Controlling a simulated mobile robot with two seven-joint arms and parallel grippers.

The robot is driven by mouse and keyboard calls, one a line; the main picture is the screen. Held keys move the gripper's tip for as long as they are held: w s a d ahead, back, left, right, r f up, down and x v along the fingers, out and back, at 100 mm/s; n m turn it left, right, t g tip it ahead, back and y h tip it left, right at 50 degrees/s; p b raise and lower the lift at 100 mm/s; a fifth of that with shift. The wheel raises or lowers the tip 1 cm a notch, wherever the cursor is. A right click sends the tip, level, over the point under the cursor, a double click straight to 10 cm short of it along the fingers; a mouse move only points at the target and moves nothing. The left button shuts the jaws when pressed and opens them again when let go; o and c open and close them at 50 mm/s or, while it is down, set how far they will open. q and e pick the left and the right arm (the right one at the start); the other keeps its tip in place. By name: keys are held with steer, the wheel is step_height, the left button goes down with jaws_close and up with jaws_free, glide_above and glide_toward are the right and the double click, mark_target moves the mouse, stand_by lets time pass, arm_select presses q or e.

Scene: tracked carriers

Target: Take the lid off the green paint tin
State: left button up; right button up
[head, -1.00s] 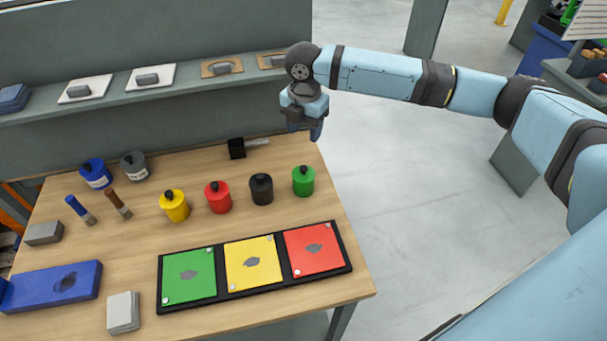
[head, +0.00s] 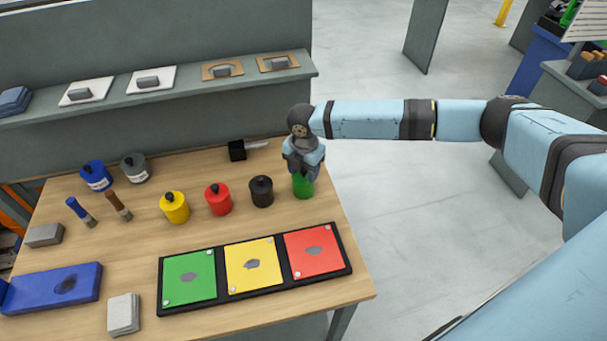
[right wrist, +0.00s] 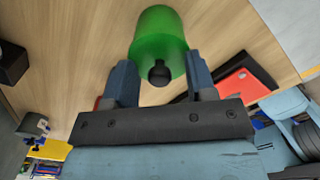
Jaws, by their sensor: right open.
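The green paint tin (head: 303,190) stands at the right end of the row of tins on the workbench. My right gripper (head: 303,175) is directly above it and hides its top in the head view. In the right wrist view the green tin (right wrist: 158,35) shows with its black lid knob (right wrist: 159,72) between the two open fingers of the right gripper (right wrist: 160,80). The fingers appear to stand on either side of the knob with gaps. I cannot tell how far down they reach. My left gripper is not in view.
Close by on the left stand the black tin (head: 261,191), red tin (head: 218,199) and yellow tin (head: 174,207). A black tray (head: 237,295) with green, yellow and red plates lies in front. A black-headed tool (head: 237,150) lies behind. The bench's right edge is near.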

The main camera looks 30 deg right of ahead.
mark_target(304, 170)
jaws_close()
steer(key=shift+r, duration=0.15)
step_height(304, 170, up, 20)
stand_by(0.8)
